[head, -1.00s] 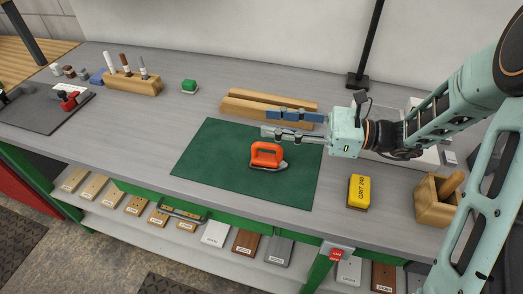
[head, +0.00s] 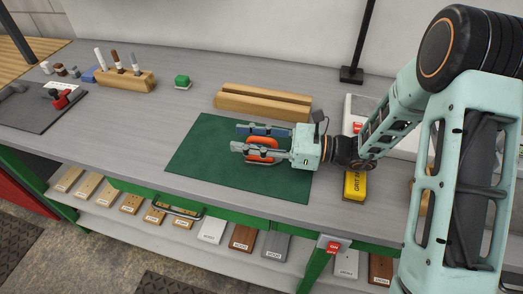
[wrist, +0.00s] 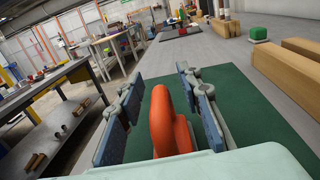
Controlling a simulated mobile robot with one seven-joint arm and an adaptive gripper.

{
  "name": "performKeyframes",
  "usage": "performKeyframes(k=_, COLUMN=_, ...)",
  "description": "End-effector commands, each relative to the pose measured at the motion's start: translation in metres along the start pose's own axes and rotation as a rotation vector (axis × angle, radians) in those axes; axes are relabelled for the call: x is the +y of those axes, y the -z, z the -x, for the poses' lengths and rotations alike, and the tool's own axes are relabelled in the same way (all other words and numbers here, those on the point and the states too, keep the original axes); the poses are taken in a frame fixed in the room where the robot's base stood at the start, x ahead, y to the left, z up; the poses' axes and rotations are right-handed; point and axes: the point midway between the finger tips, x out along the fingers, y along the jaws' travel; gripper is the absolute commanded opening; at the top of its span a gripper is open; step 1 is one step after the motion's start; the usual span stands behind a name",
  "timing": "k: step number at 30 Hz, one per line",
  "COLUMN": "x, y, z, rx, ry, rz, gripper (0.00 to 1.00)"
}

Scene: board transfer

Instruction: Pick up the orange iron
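The orange iron (head: 262,143) sits on the green mat (head: 205,150) on the workbench. In the wrist view its orange handle (wrist: 168,125) stands between the two fingers. My gripper (head: 243,138) is open, with one finger on each side of the handle. A gap shows between the handle and each finger pad, wider on the left in the wrist view. In the head view the near finger and the gripper body cover part of the iron.
A grooved wooden block (head: 262,103) lies behind the mat. A yellow grit block (head: 355,185) is right of the mat, partly under my arm. A small green block (head: 182,81) and a marker holder (head: 127,79) stand farther left. The mat's left part is clear.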

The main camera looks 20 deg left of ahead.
Motion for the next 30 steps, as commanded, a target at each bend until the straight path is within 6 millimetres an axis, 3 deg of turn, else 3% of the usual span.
performKeyframes(k=3, x=0.0002, y=0.0000, z=-0.0136, rx=0.001, ry=-0.001, rz=0.000, gripper=0.33)
performKeyframes(k=11, x=-0.0005, y=0.0002, z=-0.0168, rx=0.001, ry=0.002, rz=0.000, gripper=0.33)
performKeyframes(k=20, x=-0.0004, y=0.0000, z=-0.0166, rx=0.000, ry=0.001, rz=0.000, gripper=0.02)
performKeyframes(k=30, x=-0.0005, y=0.0000, z=-0.0165, rx=0.001, ry=0.002, rz=0.000, gripper=0.00)
